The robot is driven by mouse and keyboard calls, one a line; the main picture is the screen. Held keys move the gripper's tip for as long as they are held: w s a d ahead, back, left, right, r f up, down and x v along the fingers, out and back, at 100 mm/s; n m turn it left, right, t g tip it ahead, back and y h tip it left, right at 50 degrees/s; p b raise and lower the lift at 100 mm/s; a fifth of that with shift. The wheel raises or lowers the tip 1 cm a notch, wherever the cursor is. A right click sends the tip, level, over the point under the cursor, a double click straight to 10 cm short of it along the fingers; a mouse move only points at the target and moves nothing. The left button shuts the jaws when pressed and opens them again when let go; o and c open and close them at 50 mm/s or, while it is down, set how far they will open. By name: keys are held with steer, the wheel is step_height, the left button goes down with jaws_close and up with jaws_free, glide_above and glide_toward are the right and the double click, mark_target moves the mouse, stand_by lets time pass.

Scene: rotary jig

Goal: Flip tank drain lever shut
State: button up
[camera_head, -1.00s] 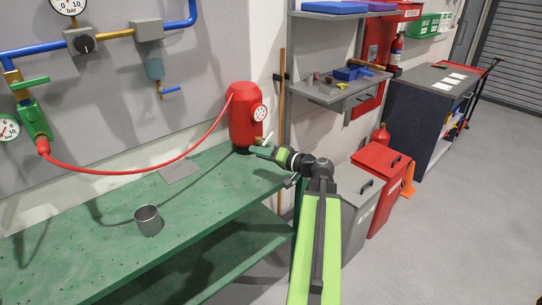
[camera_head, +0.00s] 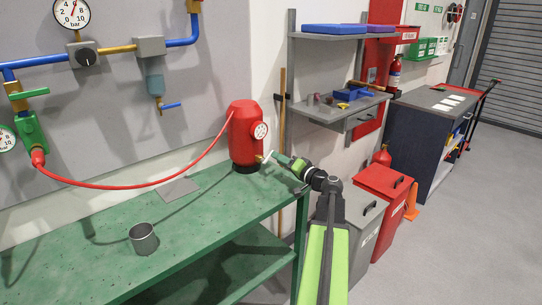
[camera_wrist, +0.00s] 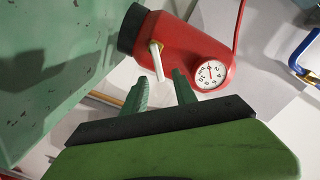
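The red tank (camera_head: 243,135) stands upright at the far right end of the green bench. It has a white dial gauge (camera_head: 260,131) on its side. The drain lever (camera_head: 267,156) is a small white handle on a brass stem low on the tank. In the wrist view the lever (camera_wrist: 158,62) sticks out from the tank (camera_wrist: 185,42), its free end pointing toward the gap between my fingers. My gripper (camera_head: 277,158) is just right of the lever. In the wrist view my gripper (camera_wrist: 160,92) has its two green fingers apart, with nothing between them; the lever tip appears just beyond the fingertips.
A red hose (camera_head: 130,186) runs from the tank to a green valve (camera_head: 31,132) on the wall panel. A metal cup (camera_head: 143,238) stands on the green bench (camera_head: 90,265). A grey shelf (camera_head: 335,107) and bins (camera_head: 378,190) are at right.

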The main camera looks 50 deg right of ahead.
mark_target(271, 152)
steer(key=w, duration=0.5)
steer(key=shift+w+d, duration=0.2)
steer(key=shift+w, duration=0.1)
steer(key=shift+c, duration=0.4)
jaws_close()
